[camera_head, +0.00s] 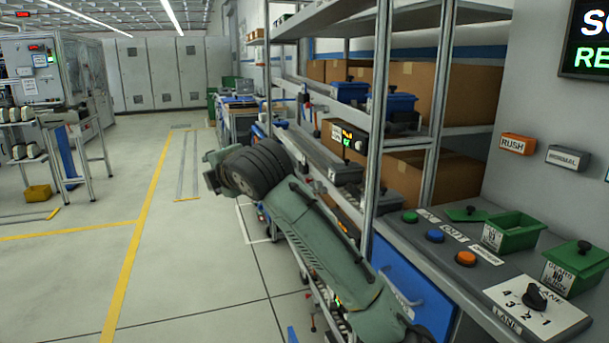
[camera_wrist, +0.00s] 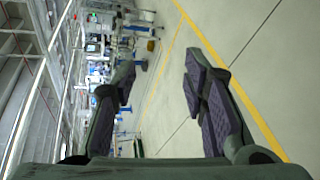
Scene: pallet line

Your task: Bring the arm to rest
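My arm is green-grey and reaches from the lower right of the head view up to the middle, with a dark ribbed joint near its far end. My gripper (camera_head: 212,172) is at that far end, in the air beside the shelving rack, and its fingers are hard to make out there. In the wrist view my gripper (camera_wrist: 160,76) is open, its two dark-padded fingers wide apart with nothing between them. The wrist view is turned sideways and shows open floor and distant equipment beyond the fingers.
The shelving rack (camera_head: 447,75) with cardboard boxes (camera_head: 478,105) stands close along the arm's right. A console (camera_head: 425,246) with buttons, a lane knob (camera_head: 535,296) and green bins (camera_head: 512,231) is at the lower right. The floor (camera_head: 75,285) left of the arm is clear.

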